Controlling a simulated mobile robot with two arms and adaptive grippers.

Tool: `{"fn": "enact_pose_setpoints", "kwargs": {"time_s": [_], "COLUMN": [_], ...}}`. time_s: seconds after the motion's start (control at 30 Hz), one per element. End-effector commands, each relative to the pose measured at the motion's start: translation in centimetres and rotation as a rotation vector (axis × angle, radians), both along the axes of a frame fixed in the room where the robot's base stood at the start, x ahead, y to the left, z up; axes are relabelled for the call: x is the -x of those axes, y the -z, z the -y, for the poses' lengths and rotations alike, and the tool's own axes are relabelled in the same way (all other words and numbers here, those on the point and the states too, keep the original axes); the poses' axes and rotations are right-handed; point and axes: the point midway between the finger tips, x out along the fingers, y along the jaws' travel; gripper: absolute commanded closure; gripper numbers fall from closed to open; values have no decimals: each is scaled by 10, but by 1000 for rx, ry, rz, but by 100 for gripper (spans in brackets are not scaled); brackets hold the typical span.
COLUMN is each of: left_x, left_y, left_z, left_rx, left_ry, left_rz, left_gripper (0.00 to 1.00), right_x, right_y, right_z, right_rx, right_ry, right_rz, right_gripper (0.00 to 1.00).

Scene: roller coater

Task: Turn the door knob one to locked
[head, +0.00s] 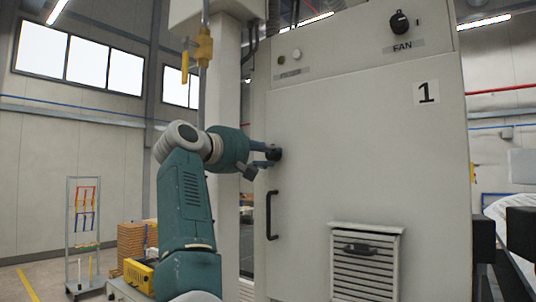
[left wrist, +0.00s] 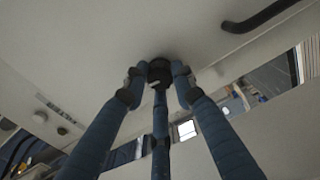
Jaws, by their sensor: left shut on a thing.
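The door (head: 330,150) of the machine marked "1" is a large pale grey panel. Its knob one (head: 276,154) is small and black, near the door's left edge, above a black pull handle (head: 272,214). My left gripper (head: 268,157) comes in from the left and is at the knob, its fingers partly hiding it. In the left wrist view, three blue fingers close around the dark knob (left wrist: 159,71), with tips against it. I cannot make out the knob's marks or exact angle. My right gripper is not in view.
A louvred vent (head: 365,262) sits low on the door. A fan switch (head: 399,22) and small buttons are above. A yellow valve (head: 204,45) on a pipe is at upper left. A tool rack (head: 84,235) and stacked brown boxes (head: 131,243) stand behind at left.

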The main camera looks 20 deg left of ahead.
Motion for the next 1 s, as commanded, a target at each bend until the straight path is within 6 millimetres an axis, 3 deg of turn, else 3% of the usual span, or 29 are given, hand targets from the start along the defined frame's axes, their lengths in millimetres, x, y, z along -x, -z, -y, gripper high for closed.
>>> {"fn": "enact_pose_setpoints", "kwargs": {"time_s": [0.77, 0.8, 0.9, 1.0], "left_x": [1, 1, 1, 0], "left_y": [-2, -2, -2, -1], "left_z": [-4, -4, -4, -3], "left_rx": [98, 98, 98, 97], "left_ry": [-8, -8, -8, -6], "left_rz": [-28, -28, -29, -31], "left_gripper": [100, 70, 55, 55], "right_x": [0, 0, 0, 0], "right_y": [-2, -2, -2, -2], "right_z": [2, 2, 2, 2], "right_rx": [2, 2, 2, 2], "right_ry": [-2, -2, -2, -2], "right_rz": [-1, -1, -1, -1], "right_gripper": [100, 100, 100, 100]}}
